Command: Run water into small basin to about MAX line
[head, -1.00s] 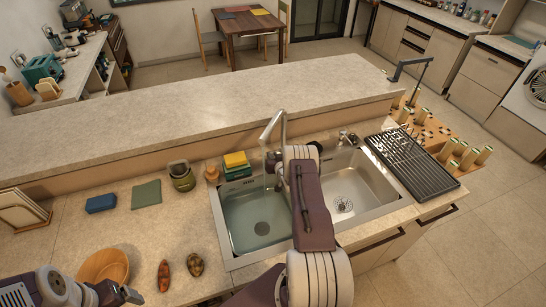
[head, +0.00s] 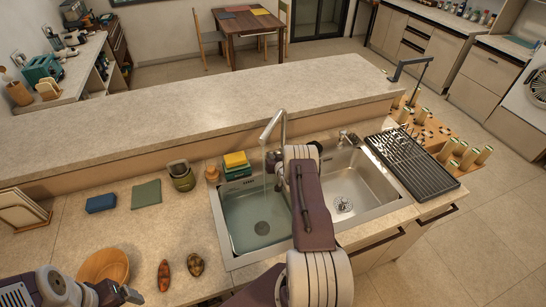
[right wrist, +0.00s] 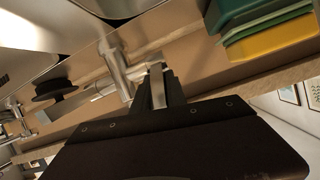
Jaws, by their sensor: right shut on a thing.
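The left sink basin (head: 232,208) holds blue-green water (head: 250,222), with its drain visible below the surface. A small dark marking shows on its back wall; I cannot read it. The faucet (head: 273,128) arches over this basin, and a thin stream (head: 265,182) falls from it. My right gripper (head: 276,164) is at the faucet's base, partly hidden by my arm. In the right wrist view, its fingers (right wrist: 158,88) are shut on a silver lever (right wrist: 156,74) beside the faucet post (right wrist: 115,65). My left gripper (head: 128,295) is at the lower left, away from the sink; its jaw gap is unclear.
The right basin (head: 352,190) looks empty. A black drying rack (head: 412,163) lies right of it. Stacked sponges (head: 235,160) sit behind the left basin. A raised ledge runs behind.

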